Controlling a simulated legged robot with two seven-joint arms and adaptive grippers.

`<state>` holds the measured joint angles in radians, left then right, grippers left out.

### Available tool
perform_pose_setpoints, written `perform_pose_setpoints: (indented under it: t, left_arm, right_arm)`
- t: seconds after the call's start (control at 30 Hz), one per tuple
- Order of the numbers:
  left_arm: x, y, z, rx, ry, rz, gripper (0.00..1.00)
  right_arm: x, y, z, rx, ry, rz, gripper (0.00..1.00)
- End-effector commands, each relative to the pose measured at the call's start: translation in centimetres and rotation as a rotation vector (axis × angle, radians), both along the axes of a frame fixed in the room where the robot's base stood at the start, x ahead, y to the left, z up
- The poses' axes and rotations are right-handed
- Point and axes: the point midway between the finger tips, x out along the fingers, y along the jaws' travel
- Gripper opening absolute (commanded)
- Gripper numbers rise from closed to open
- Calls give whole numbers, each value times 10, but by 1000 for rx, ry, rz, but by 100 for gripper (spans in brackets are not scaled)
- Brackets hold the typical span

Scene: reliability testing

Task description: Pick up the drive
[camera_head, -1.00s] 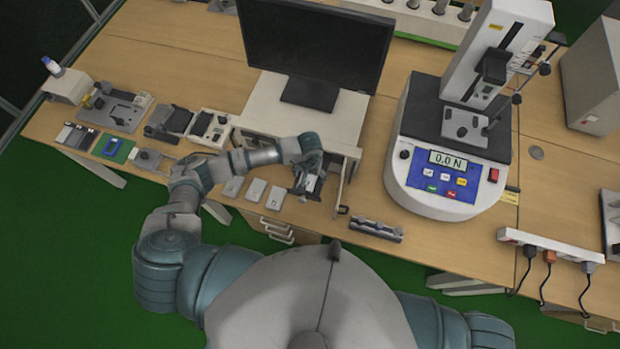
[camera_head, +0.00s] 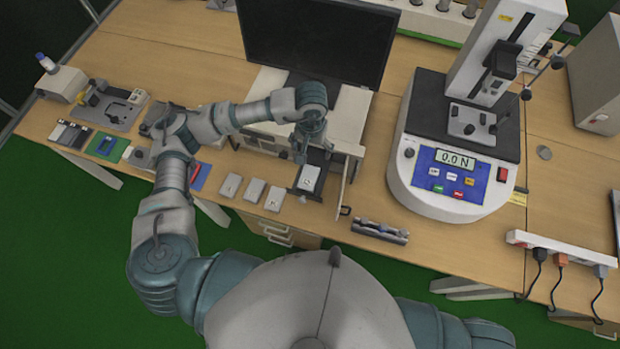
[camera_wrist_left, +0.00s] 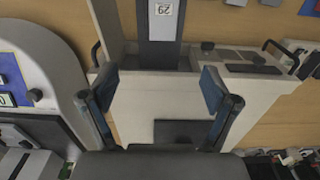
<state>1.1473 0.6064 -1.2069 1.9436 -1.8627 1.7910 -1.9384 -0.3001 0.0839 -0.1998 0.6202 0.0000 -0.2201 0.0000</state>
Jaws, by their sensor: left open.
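A light grey drive (camera_head: 310,178) lies in a dark, pulled-out tray (camera_head: 318,157) at the front of the white test unit (camera_head: 340,135). Its near end, with a label, shows at the top of the left wrist view (camera_wrist_left: 163,18). My left gripper (camera_head: 300,157) points down just behind the drive, apart from it. In the left wrist view my left gripper (camera_wrist_left: 158,78) is open, with nothing between its fingers. Three similar drives, a left one (camera_head: 230,185), a middle one (camera_head: 253,190) and a right one (camera_head: 276,198), lie on the table to the left. My right gripper is out of view.
A monitor (camera_head: 313,40) stands behind the test unit. A force tester (camera_head: 460,150) stands to the right. A small dark device (camera_head: 380,231) lies at the table's front edge. Small fixtures (camera_head: 112,108) fill the left side. A power strip (camera_head: 560,250) lies far right.

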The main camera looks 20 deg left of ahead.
Motion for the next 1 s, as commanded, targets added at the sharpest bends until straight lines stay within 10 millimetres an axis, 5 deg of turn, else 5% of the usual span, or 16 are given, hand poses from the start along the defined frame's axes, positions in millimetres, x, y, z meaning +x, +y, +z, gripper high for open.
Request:
perform_pose_setpoints:
  t: [0.1,0.27,0.7,1.0]
  left_arm:
    - [0,0,-4,4,-5,-1,88]
    - [-2,-1,-12,3,6,4,88]
    - [-3,-2,-105,2,4,3,88]
    - [-4,0,-133,2,4,3,88]
  right_arm:
    - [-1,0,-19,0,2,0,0]
    - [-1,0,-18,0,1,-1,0]
    - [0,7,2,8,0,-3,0]
    - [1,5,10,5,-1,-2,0]
